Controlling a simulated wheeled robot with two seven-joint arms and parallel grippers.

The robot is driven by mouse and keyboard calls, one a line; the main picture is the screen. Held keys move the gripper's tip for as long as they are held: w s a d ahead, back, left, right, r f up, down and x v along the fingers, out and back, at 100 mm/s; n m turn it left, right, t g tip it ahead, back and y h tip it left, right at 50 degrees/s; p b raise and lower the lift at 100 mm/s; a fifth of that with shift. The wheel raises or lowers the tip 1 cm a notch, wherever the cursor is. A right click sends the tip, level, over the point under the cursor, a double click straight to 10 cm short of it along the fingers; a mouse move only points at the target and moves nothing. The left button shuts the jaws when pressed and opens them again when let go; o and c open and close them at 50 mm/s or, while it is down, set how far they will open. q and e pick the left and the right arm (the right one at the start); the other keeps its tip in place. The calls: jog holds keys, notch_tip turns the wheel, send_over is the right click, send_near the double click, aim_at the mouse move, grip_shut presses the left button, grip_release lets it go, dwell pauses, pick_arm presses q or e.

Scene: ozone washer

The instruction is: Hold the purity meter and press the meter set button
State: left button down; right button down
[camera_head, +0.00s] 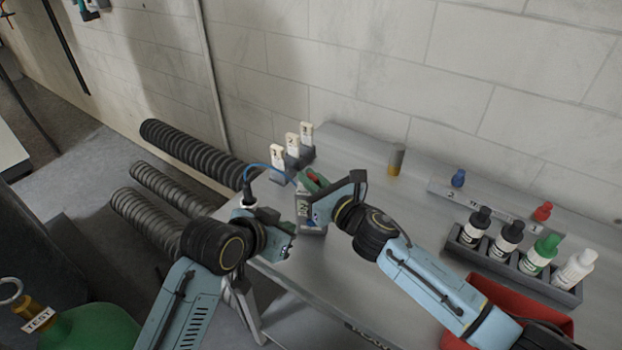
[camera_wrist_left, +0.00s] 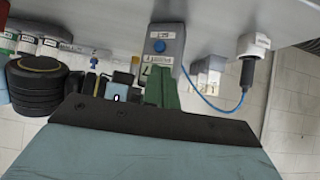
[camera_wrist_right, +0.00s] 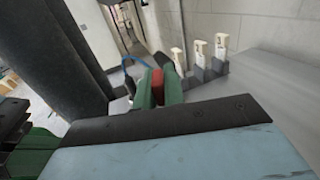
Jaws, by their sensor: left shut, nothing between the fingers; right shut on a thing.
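The purity meter (camera_head: 303,208) is a small grey box with a label and a blue cable, over the near-left end of the grey counter. In the left wrist view its face (camera_wrist_left: 172,38) shows a blue button (camera_wrist_left: 160,46). My right gripper (camera_head: 314,182) is shut on the meter at its top; in the right wrist view a red part (camera_wrist_right: 173,84) shows between its green fingers. My left gripper (camera_head: 290,229) is shut and empty, close to the meter's face. Its green fingertips (camera_wrist_left: 161,72) overlap the meter's face below the button; I cannot tell whether they touch.
White-topped fittings (camera_head: 292,144) stand at the counter's back left. A bottle rack (camera_head: 510,262) and a red bin (camera_head: 536,312) are at the right. A small cylinder (camera_head: 396,160) and blue and red knobs stand along the back. Ribbed hoses (camera_head: 200,150) run at the left.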

aim_at(311, 222)
pick_arm(q)
jog(key=shift+f, duration=0.1)
dwell(0.3)
jog(key=shift+m+h, duration=0.3)
jog(key=shift+h, duration=0.1)
jog(key=s+d+f, duration=0.1)
jog(key=s+f, duration=0.1)
jog(key=s+d+f, duration=0.1)
jog(key=s+f, duration=0.2)
jog(key=f, duration=0.1)
jog(key=shift+s+d+f, duration=0.15)
jog(key=shift+s+d, duration=0.25)
jog(key=shift+w+d, duration=0.2)
jog(key=shift+w, duration=1.25)
jog(key=shift+w+d, duration=0.2)
jog(key=shift+w, duration=1.3)
jog(key=shift+w+d, duration=0.2)
jog(key=shift+w, duration=1.25)
jog(key=shift+w, duration=0.15)
jog(key=shift+w, duration=0.25)
